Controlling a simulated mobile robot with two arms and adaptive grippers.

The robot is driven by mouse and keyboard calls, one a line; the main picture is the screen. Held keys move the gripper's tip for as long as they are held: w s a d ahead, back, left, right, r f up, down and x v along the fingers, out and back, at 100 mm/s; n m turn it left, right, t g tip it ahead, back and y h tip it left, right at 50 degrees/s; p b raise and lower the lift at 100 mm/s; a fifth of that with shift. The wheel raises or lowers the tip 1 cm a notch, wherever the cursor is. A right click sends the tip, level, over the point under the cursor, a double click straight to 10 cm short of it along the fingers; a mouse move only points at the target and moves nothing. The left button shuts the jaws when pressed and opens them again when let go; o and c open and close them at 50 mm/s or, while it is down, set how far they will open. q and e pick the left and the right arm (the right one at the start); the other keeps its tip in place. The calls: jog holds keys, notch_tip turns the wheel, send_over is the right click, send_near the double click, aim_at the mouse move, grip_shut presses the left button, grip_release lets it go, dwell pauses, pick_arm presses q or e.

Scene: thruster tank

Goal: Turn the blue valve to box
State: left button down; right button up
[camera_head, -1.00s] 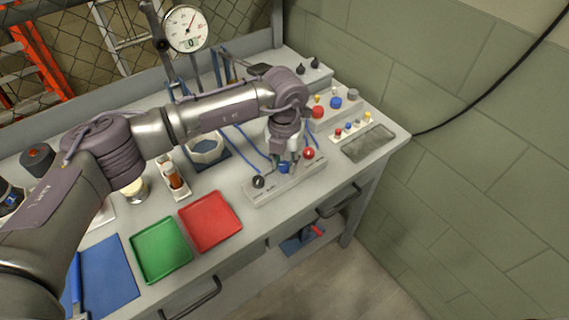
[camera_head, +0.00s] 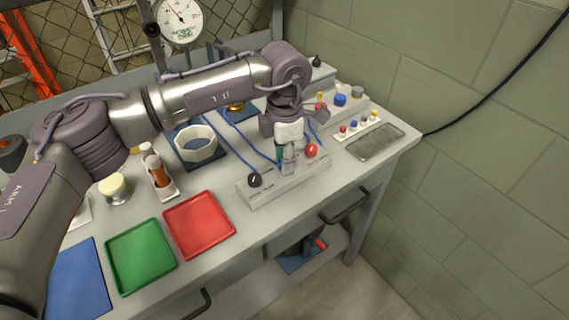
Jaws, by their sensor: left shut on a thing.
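A pale valve block (camera_head: 250,198) lies near the bench's front edge. It carries a black knob (camera_head: 254,180) at its left and a red knob (camera_head: 311,150) toward its right. My left gripper (camera_head: 289,162) reaches down onto the block between these two knobs. Its fingers are shut at the place of the blue valve, which they hide, so the way the valve points cannot be seen. My right gripper is not in view.
A dial gauge (camera_head: 180,20) stands at the back. A red tray (camera_head: 200,224), a green tray (camera_head: 141,256) and a white octagonal ring (camera_head: 196,144) lie left of the block. A strip of small coloured knobs (camera_head: 357,129) and a grey recessed tray (camera_head: 376,142) lie right.

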pick_arm(q)
jog(key=shift+m+b, duration=0.3)
jog(key=shift+m, duration=0.2)
jog(key=c, duration=0.8)
grip_release()
jog(key=shift+c, duration=0.2)
notch_tip(320, 180, up, 12)
jog(key=shift+r, duration=0.1)
